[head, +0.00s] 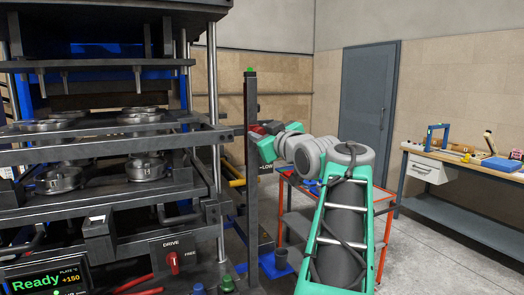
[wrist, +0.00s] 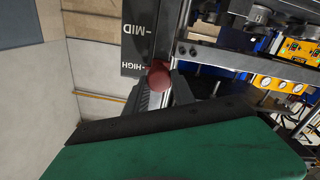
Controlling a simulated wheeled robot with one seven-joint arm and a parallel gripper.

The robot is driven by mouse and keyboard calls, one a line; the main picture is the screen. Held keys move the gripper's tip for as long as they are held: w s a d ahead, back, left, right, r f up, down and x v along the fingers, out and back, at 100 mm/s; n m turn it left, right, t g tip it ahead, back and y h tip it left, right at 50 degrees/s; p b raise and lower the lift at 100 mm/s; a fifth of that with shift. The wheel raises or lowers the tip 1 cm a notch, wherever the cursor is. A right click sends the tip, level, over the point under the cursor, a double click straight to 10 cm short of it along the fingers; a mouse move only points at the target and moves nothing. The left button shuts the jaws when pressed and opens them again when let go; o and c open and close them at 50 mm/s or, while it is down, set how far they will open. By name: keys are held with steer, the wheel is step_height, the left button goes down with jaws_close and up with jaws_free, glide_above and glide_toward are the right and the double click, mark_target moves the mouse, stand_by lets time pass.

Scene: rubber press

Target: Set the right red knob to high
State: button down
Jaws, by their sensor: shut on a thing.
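The right red knob (wrist: 158,75) is a round red grip at a dark upright scale plate (wrist: 133,40) marked MID and HIGH in the wrist view. It sits beside the HIGH mark. My gripper (wrist: 165,88) is shut on the knob, its dark fingers around it. In the head view my green and grey gripper (head: 264,133) reaches left to the dark post (head: 251,190) at the press's right side. A little red of the knob (head: 258,129) shows there, partly hidden by the gripper. A LOW label (head: 266,168) shows below the gripper.
The press frame (head: 120,145) with its metal moulds stands close on the left. A red DRIVE knob (head: 174,262) is on its lower front. A red-framed cart (head: 285,205) stands behind my arm. A workbench (head: 460,170) is at the far right, with open floor before it.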

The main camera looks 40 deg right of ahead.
steer(key=shift+a+r, duration=0.1)
steer(key=shift+r, duration=0.55)
steer(key=c, duration=1.5)
jaws_free()
steer(key=o, duration=0.4)
steer(key=shift+f, duration=0.15)
steer(key=shift+o, duration=0.2)
steer(key=shift+f, duration=0.1)
steer(key=b+v, duration=0.2)
steer(key=v, duration=0.5)
steer(key=shift+s, duration=0.4)
